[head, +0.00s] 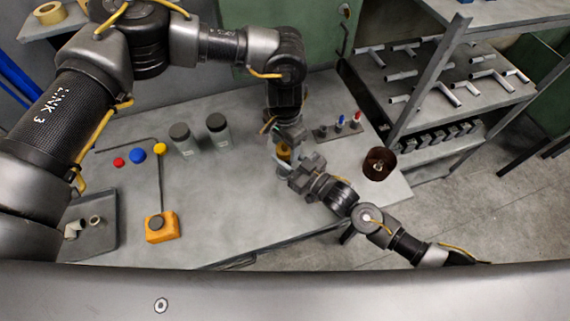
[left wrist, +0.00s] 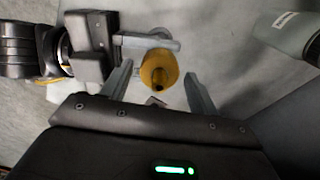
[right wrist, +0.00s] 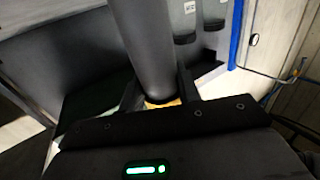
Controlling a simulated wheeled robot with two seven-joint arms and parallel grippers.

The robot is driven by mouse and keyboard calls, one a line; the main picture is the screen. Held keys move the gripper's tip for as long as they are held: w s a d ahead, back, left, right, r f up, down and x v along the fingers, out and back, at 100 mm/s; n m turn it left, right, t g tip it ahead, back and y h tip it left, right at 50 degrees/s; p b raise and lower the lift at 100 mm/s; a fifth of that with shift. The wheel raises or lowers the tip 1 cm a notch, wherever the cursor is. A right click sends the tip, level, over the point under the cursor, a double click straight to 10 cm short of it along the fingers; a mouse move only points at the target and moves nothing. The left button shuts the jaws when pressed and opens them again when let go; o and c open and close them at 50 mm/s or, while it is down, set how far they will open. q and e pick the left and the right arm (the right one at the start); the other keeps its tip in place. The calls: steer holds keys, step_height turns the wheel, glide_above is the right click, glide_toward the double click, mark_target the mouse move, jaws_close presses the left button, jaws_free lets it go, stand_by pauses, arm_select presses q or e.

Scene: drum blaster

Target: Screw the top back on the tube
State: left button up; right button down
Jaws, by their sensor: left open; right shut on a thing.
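A grey tube (right wrist: 145,45) stands large between the fingers of my right gripper (right wrist: 158,85), which is shut on it. A yellow-orange round piece shows at the tube's end in the right wrist view (right wrist: 162,102). From above, in the left wrist view, this piece (left wrist: 158,70) has a dark brown centre; I cannot tell whether it is the top or the tube's neck. It shows small in the head view (head: 284,152). My left gripper (head: 281,140) points down over it. Its fingers are apart on either side, not visibly touching it.
Two grey bottles with dark caps (head: 180,135) (head: 218,128) stand left on the table. Red, blue and yellow balls (head: 137,155), an orange button box (head: 161,228) and a tray (head: 104,238) lie further left. A small rack (head: 338,128) and brown cup (head: 379,164) are on the right.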

arm_select(q)
steer(key=shift+f, duration=0.6)
steer(key=shift+c, duration=0.4)
steer(key=c, duration=0.9)
steer(key=m, duration=0.3)
steer(key=o, duration=1.1)
steer(key=shift+c, duration=0.2)
